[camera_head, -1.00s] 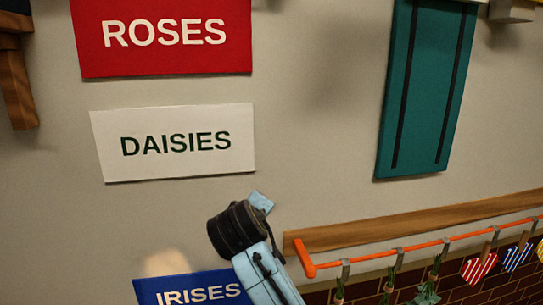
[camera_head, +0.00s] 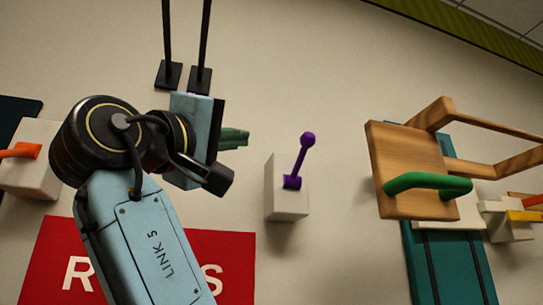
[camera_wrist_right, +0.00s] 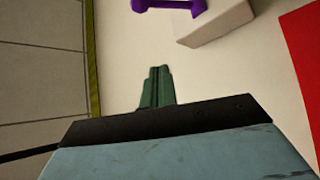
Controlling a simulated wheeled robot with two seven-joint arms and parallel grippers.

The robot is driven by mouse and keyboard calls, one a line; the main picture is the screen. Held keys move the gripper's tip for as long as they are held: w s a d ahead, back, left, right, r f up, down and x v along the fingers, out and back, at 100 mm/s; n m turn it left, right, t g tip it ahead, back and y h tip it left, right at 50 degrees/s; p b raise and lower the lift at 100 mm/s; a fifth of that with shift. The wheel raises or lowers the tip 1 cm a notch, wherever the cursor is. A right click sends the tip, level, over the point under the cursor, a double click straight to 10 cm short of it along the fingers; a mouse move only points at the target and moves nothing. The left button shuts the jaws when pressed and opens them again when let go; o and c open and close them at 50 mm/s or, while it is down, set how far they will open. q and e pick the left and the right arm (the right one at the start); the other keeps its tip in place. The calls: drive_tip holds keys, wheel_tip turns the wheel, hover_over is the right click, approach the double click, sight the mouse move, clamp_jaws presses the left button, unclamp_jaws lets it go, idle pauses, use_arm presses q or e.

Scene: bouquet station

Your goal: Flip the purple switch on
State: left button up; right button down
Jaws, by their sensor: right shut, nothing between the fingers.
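The purple switch is a purple lever with a round knob (camera_head: 306,140) on a white box (camera_head: 287,203) on the wall, near the middle of the head view. The lever points up and slightly right there. My right gripper (camera_head: 246,138) has green fingers, shut and empty, left of the purple lever with a gap between them. In the right wrist view the shut fingertips (camera_wrist_right: 159,70) point up the picture, below the purple lever (camera_wrist_right: 170,4) and the white box (camera_wrist_right: 215,22). The wrist view cuts off part of the switch. My left gripper is not in view.
An orange lever (camera_head: 22,150) on another white box (camera_head: 38,180) is at the left. A wooden bracket (camera_head: 408,150) with a green handle (camera_head: 428,181) stands out at the right. The red ROSES sign (camera_head: 240,275) is below. Bare wall surrounds the purple switch.

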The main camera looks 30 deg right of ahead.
drive_tip(key=s, duration=0.2)
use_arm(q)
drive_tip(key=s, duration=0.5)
use_arm(e)
wheel_tip(320, 180, up, 5)
drive_tip(key=p, duration=0.5)
hover_over(300, 160)
drive_tip(key=w+a, duration=0.2)
drive_tip(key=a, duration=0.2)
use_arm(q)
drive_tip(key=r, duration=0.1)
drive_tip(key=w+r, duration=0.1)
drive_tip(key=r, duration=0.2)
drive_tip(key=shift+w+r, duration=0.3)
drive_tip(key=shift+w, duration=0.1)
use_arm(e)
drive_tip(key=s, duration=0.1)
drive_tip(key=s+f, duration=0.2)
drive_tip(key=shift+s+d+f, duration=0.25)
drive_tip(key=shift+s+d, duration=0.1)
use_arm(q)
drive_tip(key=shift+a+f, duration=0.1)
